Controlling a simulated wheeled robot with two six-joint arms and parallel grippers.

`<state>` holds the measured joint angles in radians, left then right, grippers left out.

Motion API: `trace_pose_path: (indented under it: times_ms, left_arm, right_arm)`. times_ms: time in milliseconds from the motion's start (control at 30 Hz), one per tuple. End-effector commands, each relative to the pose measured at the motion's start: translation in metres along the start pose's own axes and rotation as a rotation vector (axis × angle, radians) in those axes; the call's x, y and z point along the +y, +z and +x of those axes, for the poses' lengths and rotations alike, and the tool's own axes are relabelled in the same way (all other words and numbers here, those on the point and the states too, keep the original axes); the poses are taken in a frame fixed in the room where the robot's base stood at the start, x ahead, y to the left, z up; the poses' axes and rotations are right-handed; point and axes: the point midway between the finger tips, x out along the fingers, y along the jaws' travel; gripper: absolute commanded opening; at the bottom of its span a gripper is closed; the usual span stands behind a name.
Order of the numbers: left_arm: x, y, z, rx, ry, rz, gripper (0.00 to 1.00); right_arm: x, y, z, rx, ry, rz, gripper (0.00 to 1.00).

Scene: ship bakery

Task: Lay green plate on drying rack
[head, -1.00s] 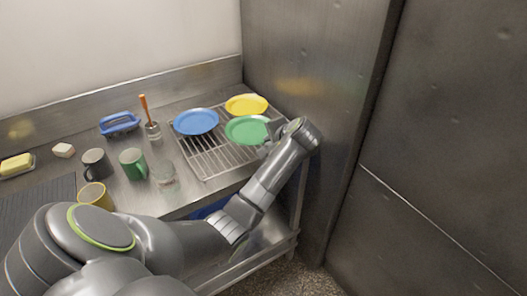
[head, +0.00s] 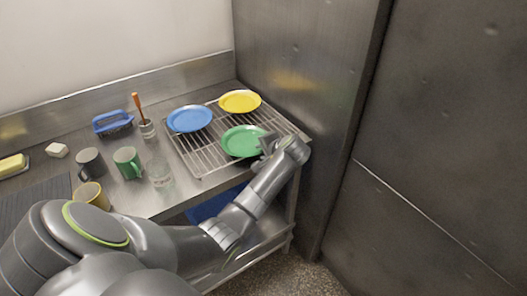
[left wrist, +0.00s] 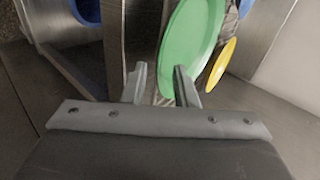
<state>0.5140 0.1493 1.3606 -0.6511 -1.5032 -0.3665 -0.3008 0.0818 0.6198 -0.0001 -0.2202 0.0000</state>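The green plate (head: 242,141) lies on the wire drying rack (head: 203,160), at its front right part; it looks flat and at rest on the wires. My left gripper (head: 265,143) is at the plate's right edge. In the left wrist view the two fingers (left wrist: 161,84) stand apart, with the rim of the green plate (left wrist: 190,45) reaching into the gap between them. The right finger overlaps the plate's face in that view, and a gap shows beside the left finger. My right gripper is not in view.
A blue plate (head: 189,118) and a yellow plate (head: 240,101) lie on the rack's back part. A glass (head: 161,175), a green mug (head: 127,163) and other mugs stand left of the rack. A steel wall rises close on the right.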

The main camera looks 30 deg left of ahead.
Motion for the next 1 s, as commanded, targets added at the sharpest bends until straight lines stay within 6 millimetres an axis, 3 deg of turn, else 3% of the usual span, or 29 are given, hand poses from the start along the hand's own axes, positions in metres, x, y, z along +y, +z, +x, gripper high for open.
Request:
trace_pose_path:
  times_ms: [333,800,1000]
  left_arm:
    - [0.001,-0.001,-0.012,0.004,0.0,0.0,0.26]
    - [0.002,-0.001,-0.101,0.003,0.002,-0.002,0.26]
    - [0.0,0.0,-0.118,0.001,0.0,-0.001,0.26]
  right_arm:
    - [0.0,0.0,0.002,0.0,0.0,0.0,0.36]
    - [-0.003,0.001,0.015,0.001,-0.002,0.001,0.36]
    - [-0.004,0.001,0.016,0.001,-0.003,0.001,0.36]
